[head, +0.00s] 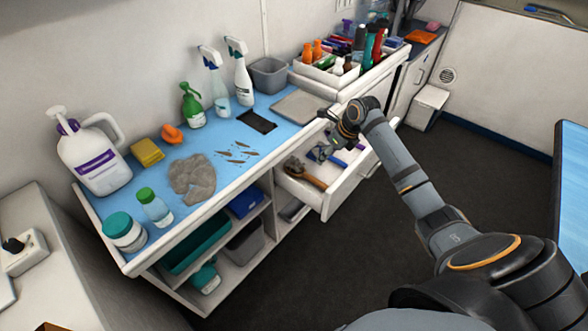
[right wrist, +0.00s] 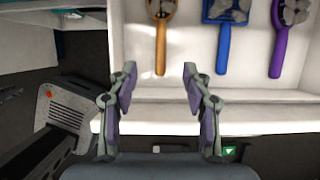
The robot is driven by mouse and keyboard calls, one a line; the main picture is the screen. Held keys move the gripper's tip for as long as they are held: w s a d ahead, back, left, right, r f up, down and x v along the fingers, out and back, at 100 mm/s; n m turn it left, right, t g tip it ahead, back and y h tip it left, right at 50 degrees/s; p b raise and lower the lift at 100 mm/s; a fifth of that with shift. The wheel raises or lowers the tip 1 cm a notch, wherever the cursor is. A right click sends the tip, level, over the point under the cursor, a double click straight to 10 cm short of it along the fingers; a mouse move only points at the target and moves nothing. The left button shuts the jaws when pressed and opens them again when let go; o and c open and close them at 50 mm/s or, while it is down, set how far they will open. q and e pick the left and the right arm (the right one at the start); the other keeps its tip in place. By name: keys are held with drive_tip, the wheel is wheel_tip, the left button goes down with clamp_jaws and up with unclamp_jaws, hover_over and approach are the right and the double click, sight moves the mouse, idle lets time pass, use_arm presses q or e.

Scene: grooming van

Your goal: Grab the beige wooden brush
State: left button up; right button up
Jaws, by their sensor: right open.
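The wooden brush (head: 312,178) lies in the open white drawer (head: 328,207), with a tan-brown handle and dark bristles. In the right wrist view its handle (right wrist: 161,48) points toward me and lies beyond the fingertips, roughly centred between them. Its head is partly cut off by the top edge there. My right gripper (right wrist: 159,72) is open and empty, at the drawer's front edge; it also shows above the drawer in the head view (head: 322,148). My left gripper is not in view.
A blue-handled brush (right wrist: 223,45) and a purple-handled one (right wrist: 279,50) lie to the right in the drawer. The blue-topped counter (head: 222,150) above holds spray bottles (head: 217,85), a grey cloth (head: 193,178) and a white jug (head: 93,160). Dark floor in front is clear.

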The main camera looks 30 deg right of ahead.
drive_tip(key=b, duration=0.5)
approach(315, 178)
drive_tip(key=x, duration=0.2)
drive_tip(key=b+x, duration=0.1)
drive_tip(key=x, duration=0.1)
drive_tip(key=shift+a, duration=0.25)
drive_tip(key=b+x, duration=0.2)
drive_tip(key=x, duration=0.3)
drive_tip(key=shift+d+f, duration=0.1)
drive_tip(key=shift+f, duration=0.1)
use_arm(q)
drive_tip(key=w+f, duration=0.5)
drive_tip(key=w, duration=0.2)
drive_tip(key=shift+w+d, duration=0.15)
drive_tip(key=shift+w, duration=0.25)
use_arm(e)
drive_tip(key=shift+r, duration=0.1)
drive_tip(key=shift+s, duration=0.1)
drive_tip(key=shift+c, duration=0.4)
clamp_jaws()
